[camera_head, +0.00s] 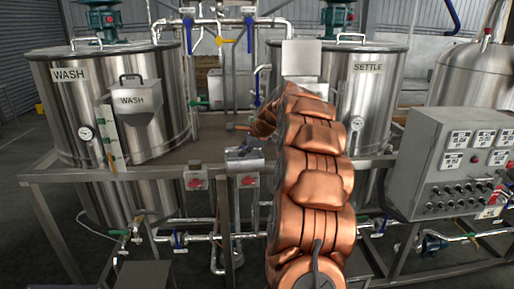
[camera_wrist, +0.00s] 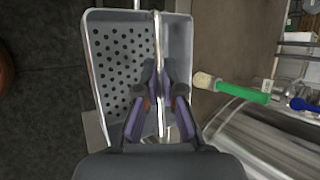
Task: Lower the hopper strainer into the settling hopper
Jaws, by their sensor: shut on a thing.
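The hopper strainer (camera_wrist: 122,30) is a grey rectangular tray with a perforated floor and a thin bar handle (camera_wrist: 157,35) across it, seen in the wrist view. My gripper (camera_wrist: 159,75) is shut on that handle, and the strainer hangs under it. In the head view my copper arm covers the gripper and most of the area before the SETTLE tank (camera_head: 372,95).
The WASH tank (camera_head: 70,110) with its WASH hopper (camera_head: 136,102) stands left. A control box (camera_head: 450,160) stands right.

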